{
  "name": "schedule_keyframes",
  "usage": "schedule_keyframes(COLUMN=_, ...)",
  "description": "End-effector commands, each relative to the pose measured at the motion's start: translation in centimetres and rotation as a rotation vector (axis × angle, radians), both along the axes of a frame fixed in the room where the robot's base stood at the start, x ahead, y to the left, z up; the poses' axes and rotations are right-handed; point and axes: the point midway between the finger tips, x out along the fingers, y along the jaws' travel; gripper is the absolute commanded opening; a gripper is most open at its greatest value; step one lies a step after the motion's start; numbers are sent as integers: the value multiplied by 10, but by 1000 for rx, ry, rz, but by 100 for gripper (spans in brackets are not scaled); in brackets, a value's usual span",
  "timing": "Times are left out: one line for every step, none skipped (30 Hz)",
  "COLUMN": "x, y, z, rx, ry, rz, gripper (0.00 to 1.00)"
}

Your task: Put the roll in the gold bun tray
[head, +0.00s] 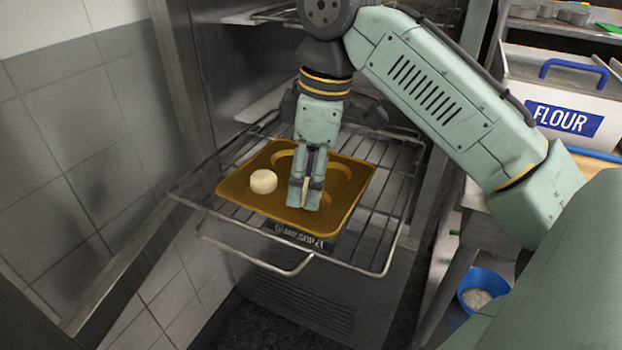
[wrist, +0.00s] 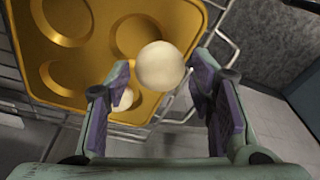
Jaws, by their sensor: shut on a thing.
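The gold bun tray (head: 232,192) has several round hollows and lies on a wire rack. It also shows in the wrist view (wrist: 100,50). My gripper (head: 305,205) points down over the right front part of the tray. In the wrist view, a pale round roll (wrist: 160,66) is between the fingertips of my gripper (wrist: 162,72), which is shut on it. Another pale roll (head: 264,181) sits in the tray's left front hollow. It is partly hidden behind a finger in the wrist view (wrist: 126,100).
The wire rack (head: 385,215) juts out of an open metal cabinet (head: 222,75). A tiled wall (head: 60,130) is close on the left. On the right are a white flour bin (head: 565,95) and a blue bowl (head: 483,290) on a lower shelf.

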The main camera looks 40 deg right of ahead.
Motion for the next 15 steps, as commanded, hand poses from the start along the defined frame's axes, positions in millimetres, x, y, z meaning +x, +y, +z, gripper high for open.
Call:
schedule_keyframes(x=4, y=-5, z=1, rx=0, ry=0, rz=-2, gripper=18)
schedule_keyframes(x=5, y=-7, z=0, rx=2, ry=0, rz=-1, gripper=18)
schedule_keyframes(x=7, y=-9, z=0, rx=1, ry=-1, rz=1, gripper=18)
schedule_keyframes(x=7, y=-10, z=0, rx=1, ry=0, rz=1, gripper=18)
schedule_keyframes(x=9, y=-12, z=-1, rx=1, ry=0, rz=0, gripper=18)
schedule_keyframes(x=11, y=-16, z=-1, rx=1, ry=1, rz=-1, gripper=18)
schedule_keyframes(x=13, y=-19, z=-1, rx=1, ry=1, rz=-1, gripper=18)
schedule_keyframes(x=15, y=-23, z=-1, rx=0, ry=0, rz=-2, gripper=18)
schedule_keyframes(x=14, y=-23, z=-10, rx=-1, ry=3, rz=-2, gripper=18)
schedule_keyframes(x=13, y=-23, z=-16, rx=-1, ry=2, rz=-2, gripper=18)
schedule_keyframes(x=13, y=-23, z=-21, rx=-1, ry=3, rz=-2, gripper=18)
schedule_keyframes(x=13, y=-23, z=-26, rx=-2, ry=3, rz=-3, gripper=18)
schedule_keyframes(x=14, y=-23, z=-30, rx=-2, ry=1, rz=-3, gripper=18)
schedule_keyframes(x=14, y=-22, z=-33, rx=-2, ry=1, rz=-2, gripper=18)
schedule_keyframes(x=14, y=-22, z=-36, rx=-2, ry=0, rz=-2, gripper=18)
